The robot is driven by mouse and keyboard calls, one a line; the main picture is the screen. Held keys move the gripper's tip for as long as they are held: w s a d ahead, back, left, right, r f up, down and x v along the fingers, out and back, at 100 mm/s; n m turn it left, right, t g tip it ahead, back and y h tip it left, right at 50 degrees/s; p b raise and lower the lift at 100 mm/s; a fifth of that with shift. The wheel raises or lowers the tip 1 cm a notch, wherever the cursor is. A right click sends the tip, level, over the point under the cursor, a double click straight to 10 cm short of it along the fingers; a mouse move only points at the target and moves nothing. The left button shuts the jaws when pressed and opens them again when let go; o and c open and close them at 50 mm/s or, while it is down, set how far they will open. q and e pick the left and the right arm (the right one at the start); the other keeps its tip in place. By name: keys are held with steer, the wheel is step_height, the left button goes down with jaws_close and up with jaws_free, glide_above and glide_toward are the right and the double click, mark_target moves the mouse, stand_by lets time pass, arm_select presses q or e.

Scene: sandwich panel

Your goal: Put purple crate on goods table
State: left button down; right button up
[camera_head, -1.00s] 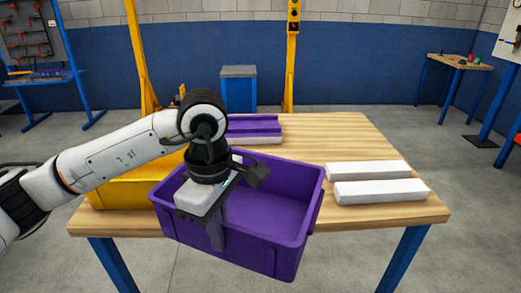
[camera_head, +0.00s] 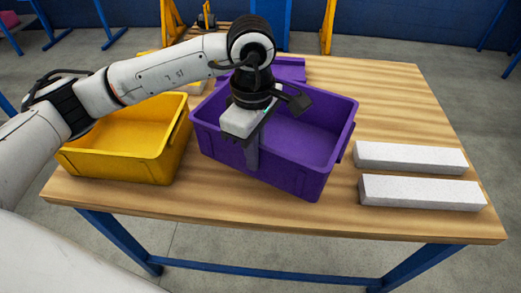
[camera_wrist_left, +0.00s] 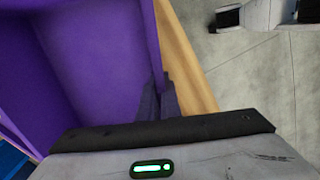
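The purple crate (camera_head: 325,130) is upright and empty over the goods table (camera_head: 400,95), between the yellow crate and the white blocks. I cannot tell whether its base touches the tabletop. My left gripper (camera_head: 252,160) is at the crate's front wall, one finger showing outside it. In the left wrist view, the purple crate (camera_wrist_left: 85,60) fills the left side and the fingers (camera_wrist_left: 158,103) are closed at its wall. The table edge (camera_wrist_left: 190,60) shows beside it. My right gripper is not in view.
A yellow crate (camera_head: 130,145) stands close to the left of the purple crate. Two white blocks (camera_head: 410,158) lie at the right. A purple piece (camera_head: 290,70) lies behind, partly hidden. The back right of the tabletop is clear.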

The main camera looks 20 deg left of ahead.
mark_target(256, 176)
arm_select(q)
steer(key=shift+w+f, duration=0.1)
steer(key=shift+f, duration=2.8)
steer(key=c, duration=2)
jaws_free()
step_height(256, 176, up, 12)
steer(key=shift+r, duration=0.1)
